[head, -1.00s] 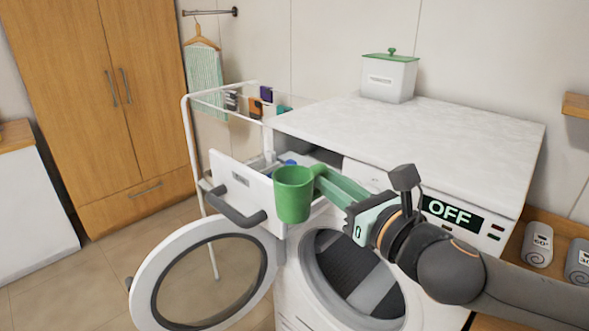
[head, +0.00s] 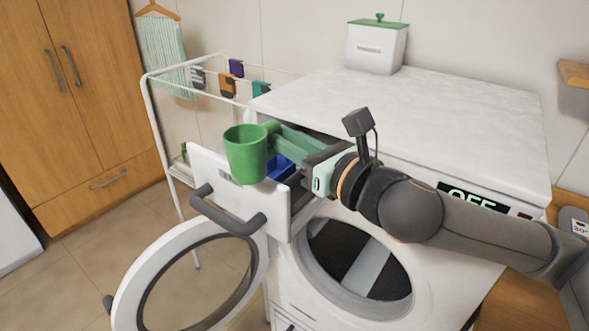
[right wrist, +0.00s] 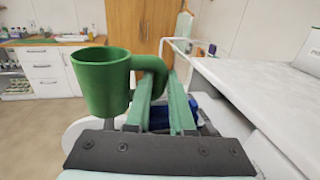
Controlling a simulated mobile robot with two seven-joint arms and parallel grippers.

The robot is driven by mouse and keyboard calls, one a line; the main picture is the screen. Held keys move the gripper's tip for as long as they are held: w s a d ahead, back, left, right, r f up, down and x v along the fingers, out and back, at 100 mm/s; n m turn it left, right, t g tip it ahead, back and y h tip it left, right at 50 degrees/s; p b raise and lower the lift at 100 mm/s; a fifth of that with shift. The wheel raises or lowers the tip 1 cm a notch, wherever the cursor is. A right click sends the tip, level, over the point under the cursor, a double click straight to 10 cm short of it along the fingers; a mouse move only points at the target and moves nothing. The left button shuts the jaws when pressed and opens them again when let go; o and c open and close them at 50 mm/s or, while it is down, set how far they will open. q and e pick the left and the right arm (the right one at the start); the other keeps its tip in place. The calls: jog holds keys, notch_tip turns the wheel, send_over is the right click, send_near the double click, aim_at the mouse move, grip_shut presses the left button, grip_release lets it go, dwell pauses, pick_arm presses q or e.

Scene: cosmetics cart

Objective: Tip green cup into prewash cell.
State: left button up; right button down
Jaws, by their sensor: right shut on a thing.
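The green cup (head: 246,156) is upright above the open detergent drawer (head: 232,196) of the washing machine, over its left front part. My right gripper (head: 275,135) is shut on the cup's handle. In the right wrist view the cup (right wrist: 100,82) hangs to the left of the fingers (right wrist: 158,85). A blue compartment (head: 279,168) shows inside the drawer, partly hidden by the cup and my gripper. I cannot make out any label for the prewash cell. The cup's contents are not visible. My left gripper is not in view.
The round washer door (head: 190,285) stands open below the drawer. A white drying rack (head: 150,110) with clipped pegs stands behind. A white box with a green lid (head: 376,48) is on the marble top (head: 450,110). A wooden wardrobe (head: 90,100) is at the left.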

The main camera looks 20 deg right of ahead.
jog(key=shift+d, duration=0.1)
jog(key=d+f+m+b, duration=0.1)
jog(key=m+b, duration=0.1)
jog(key=w+d+f+m+g+b, duration=0.1)
jog(key=f+m+b, duration=0.1)
jog(key=m, duration=0.1)
jog(key=w+d+f+m+g+b, duration=0.1)
jog(key=m+b, duration=0.2)
jog(key=shift+d+f, duration=0.1)
jog(key=shift+f, duration=0.05)
dwell(0.6)
jog(key=shift+s+a+m+b, duration=0.1)
jog(key=shift+a+m+b, duration=0.15)
jog(key=shift+m+b, duration=0.45)
